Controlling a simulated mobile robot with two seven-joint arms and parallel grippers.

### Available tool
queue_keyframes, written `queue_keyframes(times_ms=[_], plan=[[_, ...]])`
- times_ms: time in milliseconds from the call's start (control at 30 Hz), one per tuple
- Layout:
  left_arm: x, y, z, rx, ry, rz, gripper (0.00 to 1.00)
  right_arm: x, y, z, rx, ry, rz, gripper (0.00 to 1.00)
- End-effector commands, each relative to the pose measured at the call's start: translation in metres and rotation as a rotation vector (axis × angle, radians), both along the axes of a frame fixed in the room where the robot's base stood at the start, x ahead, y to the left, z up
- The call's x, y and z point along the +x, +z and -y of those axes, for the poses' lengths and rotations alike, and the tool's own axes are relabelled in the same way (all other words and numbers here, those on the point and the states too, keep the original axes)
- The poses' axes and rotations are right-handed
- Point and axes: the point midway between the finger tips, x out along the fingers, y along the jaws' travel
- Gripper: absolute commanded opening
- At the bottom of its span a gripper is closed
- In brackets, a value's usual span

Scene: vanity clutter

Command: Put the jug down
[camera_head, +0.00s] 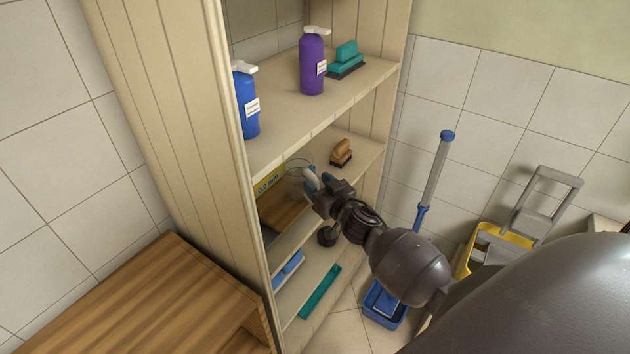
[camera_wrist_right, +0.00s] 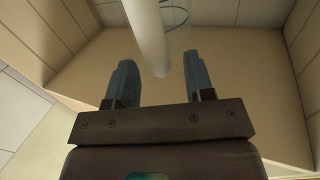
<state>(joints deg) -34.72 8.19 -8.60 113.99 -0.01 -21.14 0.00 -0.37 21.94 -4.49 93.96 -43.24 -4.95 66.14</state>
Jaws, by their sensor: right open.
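The jug (camera_head: 297,183) is clear, with a pale handle (camera_head: 312,178). In the head view it is at the middle shelf of the tall cabinet, partly hidden by my right gripper (camera_head: 320,186). In the right wrist view the handle (camera_wrist_right: 149,35) comes down between the two blue-grey fingers of my right gripper (camera_wrist_right: 160,82). The fingers are open, with gaps beside the handle. Only a thin curve of the clear jug (camera_wrist_right: 178,14) shows there. The jug's base is hard to make out. My left gripper is not in view.
A brown brush (camera_head: 341,152) stands on the same shelf, right of the jug. A yellow item (camera_head: 268,183) is to its left. The cabinet's side panel (camera_head: 165,110) bounds the left.

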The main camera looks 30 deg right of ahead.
Motion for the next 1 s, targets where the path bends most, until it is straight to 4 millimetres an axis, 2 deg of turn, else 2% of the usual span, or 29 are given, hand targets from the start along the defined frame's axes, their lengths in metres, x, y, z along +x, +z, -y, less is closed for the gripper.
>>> queue_keyframes(times_ms=[400, 533, 733, 867, 1000], plan=[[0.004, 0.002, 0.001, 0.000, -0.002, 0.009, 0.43, -0.074, 0.001, 0.001, 0.002, -0.001, -0.001, 0.48], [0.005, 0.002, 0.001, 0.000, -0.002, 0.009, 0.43, -0.090, 0.001, 0.002, 0.002, -0.001, -0.001, 0.48], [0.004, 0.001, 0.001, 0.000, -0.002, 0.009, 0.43, -0.103, 0.000, 0.002, 0.002, -0.003, -0.003, 0.48], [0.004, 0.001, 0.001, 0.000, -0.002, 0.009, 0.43, -0.118, -0.014, -0.003, -0.006, -0.022, -0.044, 0.48], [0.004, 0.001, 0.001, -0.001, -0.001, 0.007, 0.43, -0.153, -0.050, -0.017, -0.031, -0.063, -0.163, 0.48]])
